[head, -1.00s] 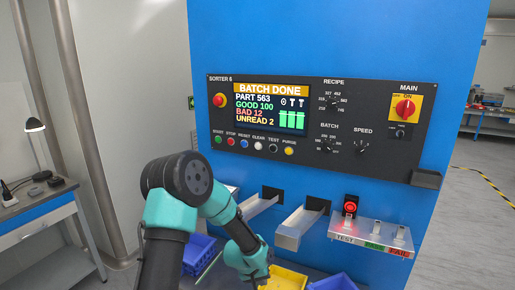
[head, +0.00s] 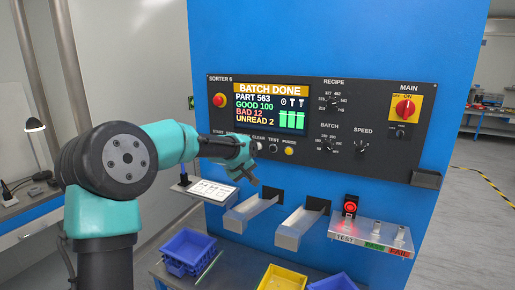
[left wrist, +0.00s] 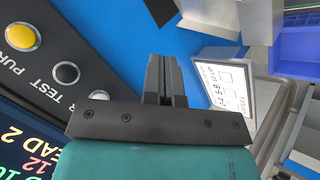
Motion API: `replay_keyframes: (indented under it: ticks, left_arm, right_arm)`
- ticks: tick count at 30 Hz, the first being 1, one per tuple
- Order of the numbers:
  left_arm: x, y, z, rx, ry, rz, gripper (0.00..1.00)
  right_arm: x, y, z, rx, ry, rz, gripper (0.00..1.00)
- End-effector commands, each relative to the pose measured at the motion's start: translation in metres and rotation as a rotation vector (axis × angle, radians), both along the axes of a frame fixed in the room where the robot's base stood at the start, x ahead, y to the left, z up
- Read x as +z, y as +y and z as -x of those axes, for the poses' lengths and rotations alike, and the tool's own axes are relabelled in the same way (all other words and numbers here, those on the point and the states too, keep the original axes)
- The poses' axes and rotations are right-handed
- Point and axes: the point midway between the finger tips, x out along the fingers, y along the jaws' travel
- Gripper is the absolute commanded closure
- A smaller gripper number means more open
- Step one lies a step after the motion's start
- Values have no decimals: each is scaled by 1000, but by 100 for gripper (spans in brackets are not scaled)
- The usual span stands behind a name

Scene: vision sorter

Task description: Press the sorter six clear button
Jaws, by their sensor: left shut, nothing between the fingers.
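The sorter six panel (head: 300,165) is dark, with a screen (head: 270,108) reading BATCH DONE. The row of buttons below the screen is partly covered by my left arm. The clear button shows only in part in the left wrist view (left wrist: 99,94), as a pale edge behind the gripper body. The dark test button (left wrist: 67,73) and yellow purge button (left wrist: 22,37) lie beside it. My left gripper (head: 252,176) is shut and empty, just in front of and below the button row. Its closed fingers (left wrist: 163,60) point past the buttons, apart from the clear button. My right gripper is not in view.
Two metal chutes (head: 297,232) stick out below the panel. A shelf with a printed card (head: 211,191) sits left of them. A test ledge (head: 372,235) is at the right. Blue (head: 188,250) and yellow bins (head: 283,279) stand below.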

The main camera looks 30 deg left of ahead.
Motion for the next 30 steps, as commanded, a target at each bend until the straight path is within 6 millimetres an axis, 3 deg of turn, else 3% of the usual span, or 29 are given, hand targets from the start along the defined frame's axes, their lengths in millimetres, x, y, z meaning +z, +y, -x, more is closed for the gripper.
replay_keyframes:
  ticks: [3, 9, 22, 30]
  left_arm:
    - [35, 11, 2, 37, -27, 12, 100]
    - [61, 19, 5, 66, -43, 24, 100]
    - [62, 20, 4, 67, -44, 26, 100]
    - [62, 20, -14, 67, -44, 26, 100]
  right_arm:
    - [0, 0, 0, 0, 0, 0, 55]
    - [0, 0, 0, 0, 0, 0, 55]
    - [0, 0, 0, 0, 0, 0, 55]
    - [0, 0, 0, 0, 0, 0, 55]
